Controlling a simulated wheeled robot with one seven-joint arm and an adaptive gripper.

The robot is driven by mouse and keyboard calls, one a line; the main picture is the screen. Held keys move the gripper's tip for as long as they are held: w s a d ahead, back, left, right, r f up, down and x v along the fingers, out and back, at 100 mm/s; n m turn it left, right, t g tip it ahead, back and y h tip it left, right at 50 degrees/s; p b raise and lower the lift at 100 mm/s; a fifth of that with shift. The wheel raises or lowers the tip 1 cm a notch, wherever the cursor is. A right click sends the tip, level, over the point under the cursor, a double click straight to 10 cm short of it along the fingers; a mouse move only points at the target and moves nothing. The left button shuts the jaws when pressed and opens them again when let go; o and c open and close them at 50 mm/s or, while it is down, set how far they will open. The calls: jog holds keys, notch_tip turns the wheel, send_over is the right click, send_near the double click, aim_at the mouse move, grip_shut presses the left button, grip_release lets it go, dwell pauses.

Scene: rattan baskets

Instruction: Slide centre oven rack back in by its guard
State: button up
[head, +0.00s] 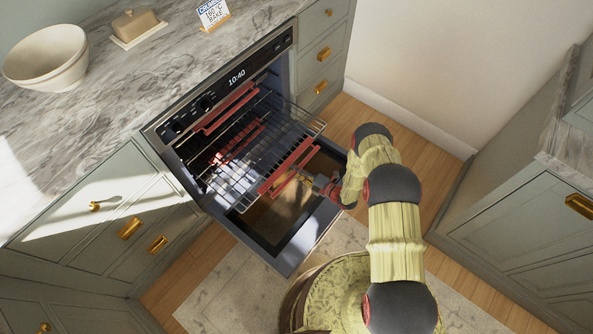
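The oven (237,79) stands in the counter with its door (300,243) folded down open. A wire rack (262,150) is pulled far out over the door; it looks like the centre one. A red guard (290,167) runs along its front edge. Another red guard (225,108) sits further in and higher, and a third (238,143) shows through the wires, deeper in the oven. My gripper (308,182) is just in front of the pulled-out rack's guard, close to its middle. Whether it touches the guard, and how its fingers stand, is too small to tell.
A bowl (47,58), a butter dish (137,27) and a small card (213,13) stand on the marble counter (90,115). Cabinets flank the oven, and another cabinet (535,215) stands at right. Wooden floor (437,160) is clear between them.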

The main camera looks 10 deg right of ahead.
grip_shut()
dwell(0.3)
